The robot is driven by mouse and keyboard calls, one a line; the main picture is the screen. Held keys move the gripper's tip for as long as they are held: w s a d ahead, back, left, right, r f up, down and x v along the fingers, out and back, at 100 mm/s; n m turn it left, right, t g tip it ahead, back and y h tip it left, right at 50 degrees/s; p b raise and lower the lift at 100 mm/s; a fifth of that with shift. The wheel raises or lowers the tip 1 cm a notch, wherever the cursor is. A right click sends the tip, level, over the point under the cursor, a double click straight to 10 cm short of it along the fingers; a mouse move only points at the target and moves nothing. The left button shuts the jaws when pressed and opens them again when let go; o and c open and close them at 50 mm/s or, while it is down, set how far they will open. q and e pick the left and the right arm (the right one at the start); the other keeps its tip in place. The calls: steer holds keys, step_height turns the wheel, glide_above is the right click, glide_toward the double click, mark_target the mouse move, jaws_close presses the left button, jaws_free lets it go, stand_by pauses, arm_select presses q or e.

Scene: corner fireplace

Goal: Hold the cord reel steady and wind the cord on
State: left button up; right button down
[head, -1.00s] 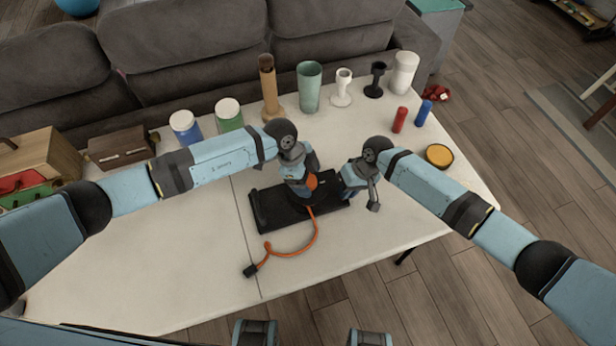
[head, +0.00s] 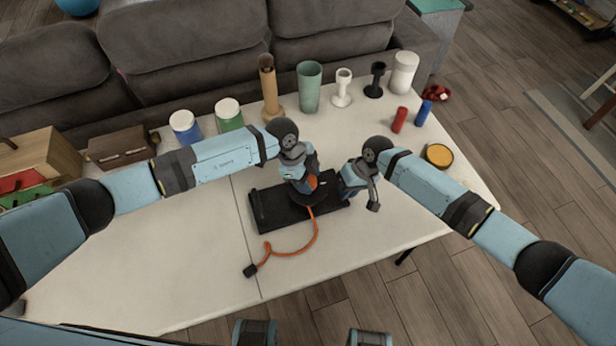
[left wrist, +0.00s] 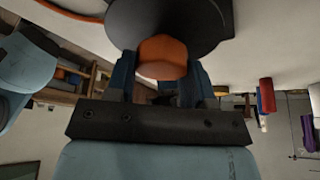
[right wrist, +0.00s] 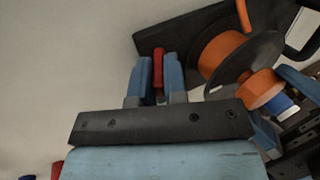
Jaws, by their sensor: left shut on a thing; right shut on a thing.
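The cord reel shows in the right wrist view as black discs (right wrist: 262,58) around an orange drum (right wrist: 222,52). It stands on a black base (head: 270,215) on the white table. My left gripper (left wrist: 160,75) is shut on the orange knob (left wrist: 163,57) at the reel's hub. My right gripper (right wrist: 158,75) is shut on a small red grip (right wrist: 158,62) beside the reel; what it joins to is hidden. The orange cord (head: 316,232) runs from the reel in a loose curve over the table to a black plug (head: 250,270).
Jars (head: 229,115), a green cup (head: 309,87) and several vases and goblets line the table's back. Red (head: 399,119) and blue (head: 423,112) cylinders and a yellow-topped tin (head: 439,155) stand at right. Wooden boxes (head: 120,147) are at left. The front left tabletop is clear.

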arm_select(q)
steer(key=m+g, duration=0.1)
steer(key=m, duration=0.2)
steer(key=m+g+y, duration=0.1)
steer(key=m, duration=0.2)
steer(key=shift+m, duration=0.4)
steer(key=m+y, duration=0.1)
steer(key=m, duration=0.2)
steer(key=m+g+y, duration=0.1)
steer(key=m, duration=0.2)
steer(key=shift+y, duration=0.3)
steer(key=m+y, duration=0.1)
steer(key=m, duration=0.2)
steer(key=m+y, duration=0.1)
steer(key=m, duration=0.3)
steer(key=shift+m+y, duration=0.3)
steer(key=m+t+y, duration=0.1)
steer(key=m, duration=0.2)
steer(key=m+t+y, duration=0.1)
steer(key=m, duration=0.2)
steer(key=shift+a, duration=0.1)
steer(key=shift+m, duration=0.4)
steer(key=o, duration=0.9)
steer(key=shift+r, duration=0.1)
steer(key=v, duration=1.2)
